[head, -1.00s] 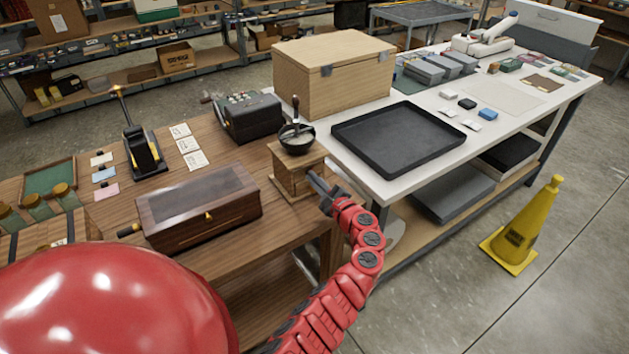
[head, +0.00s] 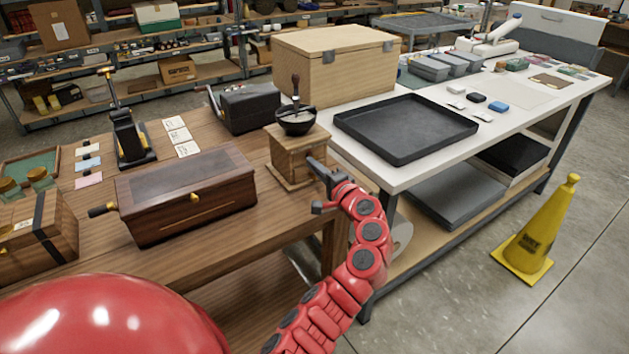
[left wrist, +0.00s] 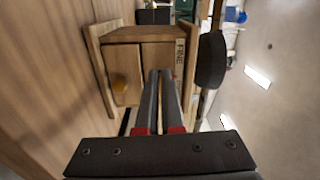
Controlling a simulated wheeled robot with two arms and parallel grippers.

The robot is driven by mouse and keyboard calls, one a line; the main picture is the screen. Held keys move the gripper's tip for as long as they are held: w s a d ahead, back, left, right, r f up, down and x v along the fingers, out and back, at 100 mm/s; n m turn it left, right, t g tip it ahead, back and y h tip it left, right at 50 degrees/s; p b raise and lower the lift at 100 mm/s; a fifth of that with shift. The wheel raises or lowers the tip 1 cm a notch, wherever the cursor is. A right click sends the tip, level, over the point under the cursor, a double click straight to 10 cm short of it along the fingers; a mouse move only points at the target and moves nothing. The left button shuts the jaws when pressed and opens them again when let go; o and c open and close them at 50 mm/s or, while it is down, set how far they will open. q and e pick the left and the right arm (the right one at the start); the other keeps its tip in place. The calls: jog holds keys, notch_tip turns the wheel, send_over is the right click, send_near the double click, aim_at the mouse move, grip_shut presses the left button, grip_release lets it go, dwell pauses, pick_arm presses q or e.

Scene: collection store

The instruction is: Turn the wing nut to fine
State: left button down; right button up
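A wooden hand grinder (head: 290,160) with a dark bowl and upright rod on top stands at the table's right end. In the left wrist view it shows sideways, with a drawer knob (left wrist: 121,84) and the word FINE (left wrist: 180,58) on its body. My left gripper (head: 313,166) is at the grinder's right side. In the left wrist view its fingers (left wrist: 160,74) are close together with a narrow gap, their tips against or just in front of the wood below FINE. I cannot make out the wing nut; the fingers may hide it. My right gripper is not in view.
A dark wooden box (head: 190,195) lies left of the grinder and a black crank box (head: 250,108) behind it. A white table with a black tray (head: 405,128) and a pale chest (head: 336,68) adjoins on the right. A yellow cone (head: 540,235) stands on the floor.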

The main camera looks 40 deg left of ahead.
pick_arm(q)
jog(key=n+b, duration=0.3)
jog(key=b, duration=0.2)
jog(key=f+n+b, duration=0.1)
jog(key=n+b, duration=0.2)
jog(key=b, duration=0.2)
jog(key=shift+w+f+n, duration=0.1)
jog(key=shift+f+n, duration=0.1)
jog(key=shift+n, duration=0.2)
jog(key=shift+r+n+b, duration=0.1)
jog(key=shift+n+b, duration=0.7)
jog(key=shift+b, duration=0.25)
jog(key=c, duration=1.1)
grip_release()
jog(key=shift+o, duration=0.2)
jog(key=shift+r, duration=0.1)
jog(key=p+v, duration=0.1)
jog(key=v, duration=1.6)
jog(key=shift+d+p, duration=0.25)
jog(key=shift+p, duration=0.05)
jog(key=shift+w, duration=0.1)
